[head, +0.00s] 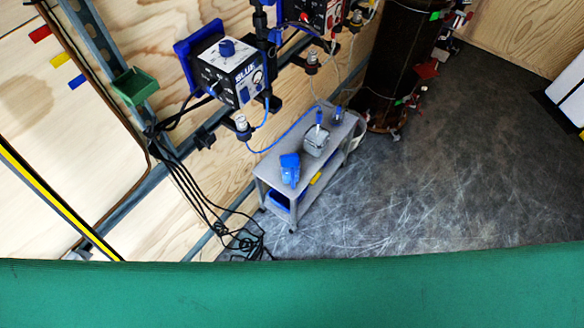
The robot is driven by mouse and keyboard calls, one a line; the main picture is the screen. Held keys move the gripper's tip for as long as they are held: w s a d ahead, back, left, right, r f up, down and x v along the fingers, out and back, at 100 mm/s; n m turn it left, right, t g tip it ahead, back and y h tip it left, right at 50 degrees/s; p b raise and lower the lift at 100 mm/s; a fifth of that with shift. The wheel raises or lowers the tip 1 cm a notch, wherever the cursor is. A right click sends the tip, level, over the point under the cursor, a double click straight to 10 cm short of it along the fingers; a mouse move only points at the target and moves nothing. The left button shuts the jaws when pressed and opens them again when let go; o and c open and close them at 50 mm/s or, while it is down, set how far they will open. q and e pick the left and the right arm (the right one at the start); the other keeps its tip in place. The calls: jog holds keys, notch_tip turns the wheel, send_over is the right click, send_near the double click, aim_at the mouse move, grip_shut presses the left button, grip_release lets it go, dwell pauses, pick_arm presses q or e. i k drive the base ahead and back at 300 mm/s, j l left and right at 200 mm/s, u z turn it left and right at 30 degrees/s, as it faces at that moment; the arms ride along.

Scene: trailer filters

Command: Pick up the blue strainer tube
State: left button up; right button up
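A small grey cart (268,172) stands on the floor near the wooden wall. A bright blue object (290,169) stands on the near end of its top. Behind it is a grey block-like container (315,142) with a thin blue upright piece (319,118) at its top. A smaller item with a blue top (338,111) stands at the far end. I cannot tell at this size which blue piece is the strainer tube. Neither of my grippers is in view.
A dark column (397,62) stands behind. Black cables (196,192) hang at left. The floor (430,180) right of the cart is clear.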

aim_at(319, 115)
jog(key=i+l, duration=0.1)
jog(key=l, duration=0.2)
jog(key=i+l, duration=0.15)
jog(key=i+l+u, duration=0.15)
jog(key=l+u, duration=0.25)
jog(key=l, duration=0.2)
jog(key=l+u, duration=0.4)
jog(key=l, duration=0.2)
jog(key=i+l, duration=0.05)
